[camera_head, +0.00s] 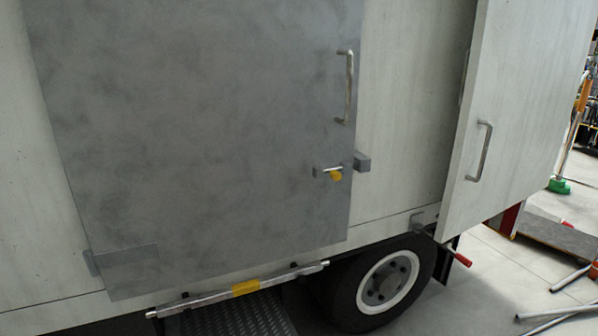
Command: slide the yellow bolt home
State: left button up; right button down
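The yellow bolt knob (336,176) sits on a short metal rod at the right edge of a grey metal door (210,120). A small grey bracket (318,171) holds the rod on its left. A grey keeper block (362,162) is on the pale truck wall just right of the door edge. The rod's tip appears short of the keeper, with a small gap between them. Neither of my grippers shows in the head view.
A bar handle (348,87) is above the bolt. A pale door (520,110) with its own handle (481,151) stands open at right. Below are a metal bar with a yellow band (245,288), a step (235,318) and a wheel (387,284). Pipes (560,312) lie on the floor.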

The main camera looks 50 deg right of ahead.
aim_at(335, 174)
jog(key=z, duration=1.65)
